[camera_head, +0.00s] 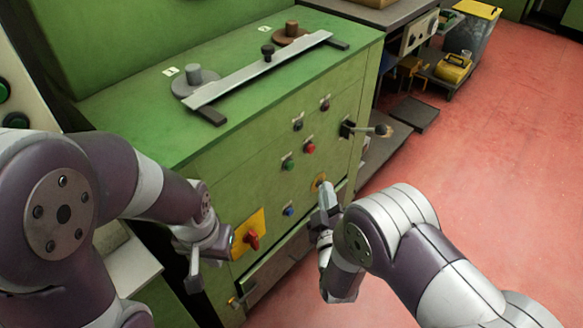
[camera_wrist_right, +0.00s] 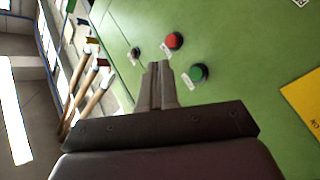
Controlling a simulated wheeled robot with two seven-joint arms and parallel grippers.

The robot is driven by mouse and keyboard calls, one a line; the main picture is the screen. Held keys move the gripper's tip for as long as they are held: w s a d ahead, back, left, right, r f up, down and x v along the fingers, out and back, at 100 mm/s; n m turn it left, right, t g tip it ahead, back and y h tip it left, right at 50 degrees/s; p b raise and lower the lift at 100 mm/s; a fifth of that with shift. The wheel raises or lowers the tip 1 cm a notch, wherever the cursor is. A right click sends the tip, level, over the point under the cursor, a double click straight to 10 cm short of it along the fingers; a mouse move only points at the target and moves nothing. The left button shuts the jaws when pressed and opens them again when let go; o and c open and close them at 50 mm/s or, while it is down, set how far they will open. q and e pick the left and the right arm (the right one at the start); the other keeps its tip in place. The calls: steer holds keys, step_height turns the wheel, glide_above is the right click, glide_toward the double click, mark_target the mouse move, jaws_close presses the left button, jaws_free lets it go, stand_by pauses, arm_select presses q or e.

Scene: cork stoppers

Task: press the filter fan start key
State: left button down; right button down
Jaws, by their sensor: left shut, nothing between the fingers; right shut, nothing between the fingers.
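The green machine cabinet (camera_head: 235,165) carries several keys on its front. A green button (camera_head: 288,163) sits below and left of a red button (camera_head: 309,147); a blue button (camera_head: 288,211) is lower. Their labels are too small to read, so I cannot tell which is the filter fan start key. My right gripper (camera_head: 323,188) is shut and empty in front of the panel. In the right wrist view its fingertips (camera_wrist_right: 157,66) overlap the panel near the red button (camera_wrist_right: 173,40) and green button (camera_wrist_right: 198,73); contact is unclear. My left gripper (camera_head: 194,280) is shut, left of the cabinet front.
A red rotary switch (camera_head: 252,240) on a yellow plate stands near my left gripper. A lever (camera_head: 365,129) sticks out at the cabinet's right. Two dark knobs (camera_head: 298,125) (camera_head: 325,104) are above the buttons. The red floor (camera_head: 480,150) at right is largely clear.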

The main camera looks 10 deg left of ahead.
mark_target(290, 166)
steer(key=w+a+b, duration=0.2)
steer(key=w+a, duration=0.2)
steer(key=a, duration=0.1)
steer(key=shift+a, duration=0.3)
steer(key=shift+w, duration=0.1)
stand_by(1.8)
steer(key=shift+w+a, duration=0.2)
steer(key=shift+a, duration=0.15)
steer(key=shift+w+a, duration=0.25)
steer(key=shift+a, duration=0.1)
stand_by(0.6)
steer(key=shift+d, duration=0.1)
steer(key=shift+s+d, duration=0.5)
steer(key=shift+d, duration=0.1)
